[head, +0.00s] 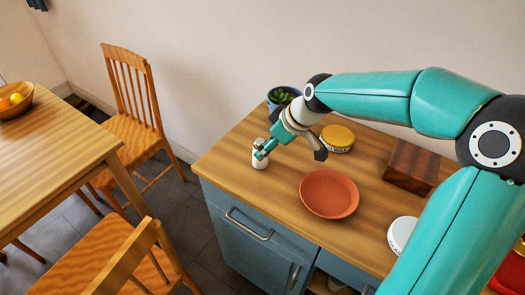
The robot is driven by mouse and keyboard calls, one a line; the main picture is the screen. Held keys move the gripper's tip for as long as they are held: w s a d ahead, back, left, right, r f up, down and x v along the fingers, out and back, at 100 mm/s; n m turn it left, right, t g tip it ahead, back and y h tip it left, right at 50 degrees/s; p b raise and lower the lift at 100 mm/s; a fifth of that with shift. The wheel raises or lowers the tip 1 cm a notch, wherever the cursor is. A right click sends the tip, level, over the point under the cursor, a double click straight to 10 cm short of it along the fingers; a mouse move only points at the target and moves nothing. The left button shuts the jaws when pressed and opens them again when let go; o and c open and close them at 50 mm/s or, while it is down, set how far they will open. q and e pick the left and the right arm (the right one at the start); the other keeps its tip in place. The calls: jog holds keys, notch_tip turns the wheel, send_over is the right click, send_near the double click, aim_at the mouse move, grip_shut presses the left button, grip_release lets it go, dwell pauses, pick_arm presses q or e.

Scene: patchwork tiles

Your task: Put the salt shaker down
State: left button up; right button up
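The salt shaker (259,160), small and white with a grey top, appears upright on the wooden top of the blue cabinet (232,168), near its left end. My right gripper (291,154) is just to the right of the shaker with its fingers spread wide. One teal finger overlaps the shaker's upper right side in the picture; I cannot tell whether they touch. The other, dark-tipped finger is well to the right, and nothing shows between the fingers. My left gripper is not in view.
An orange plate (329,194), a yellow-lidded tin (337,138), a potted plant (283,96), a dark wooden block (412,167) and a white round item (402,234) share the cabinet top. A table with a fruit bowl (15,104) and two chairs (134,98) stand left.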

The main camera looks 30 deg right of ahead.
jog(key=v, duration=0.6)
jog(key=shift+r, duration=0.15)
